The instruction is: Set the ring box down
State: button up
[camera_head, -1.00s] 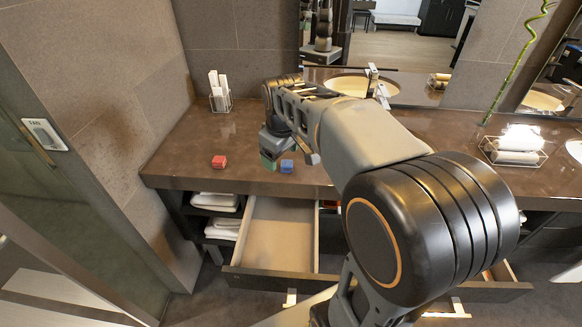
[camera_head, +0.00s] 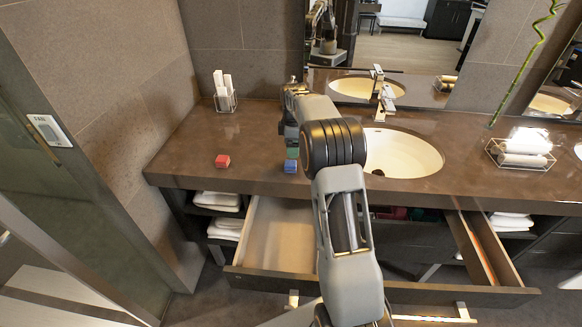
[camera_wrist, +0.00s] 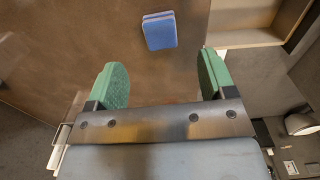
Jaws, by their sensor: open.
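A small blue box (camera_head: 291,166) rests on the brown counter (camera_head: 190,140) near its front edge. A similar small red box (camera_head: 222,161) rests on the counter to its left. I cannot tell from looks alone which is the ring box. My gripper (camera_head: 298,150) is above the counter just by the blue box, partly hidden by my own arm. In the wrist view my gripper (camera_wrist: 162,75) has its green fingers wide apart with nothing between them. The blue box (camera_wrist: 159,30) lies beyond the fingertips, apart from them.
An open, empty-looking drawer (camera_head: 275,240) juts out below the counter, and another open drawer (camera_head: 485,250) is at right. A sink (camera_head: 405,155) with a faucet (camera_head: 384,95) is right of my arm. A holder with white items (camera_head: 225,92) stands at back left. Rolled towels (camera_head: 525,147) lie at right.

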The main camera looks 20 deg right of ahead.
aim_at(294, 163)
jog(key=shift+s+d+f+p, duration=0.1)
jog(key=shift+f+p, duration=0.2)
jog(key=shift+f, duration=1.95)
jog(key=shift+d+f+p, duration=0.1)
jog(key=shift+f+p, duration=0.2)
jog(key=shift+f, duration=1.9)
jog(key=shift+c, duration=0.2)
jog(key=c, duration=1)
jog(key=shift+r, duration=0.15)
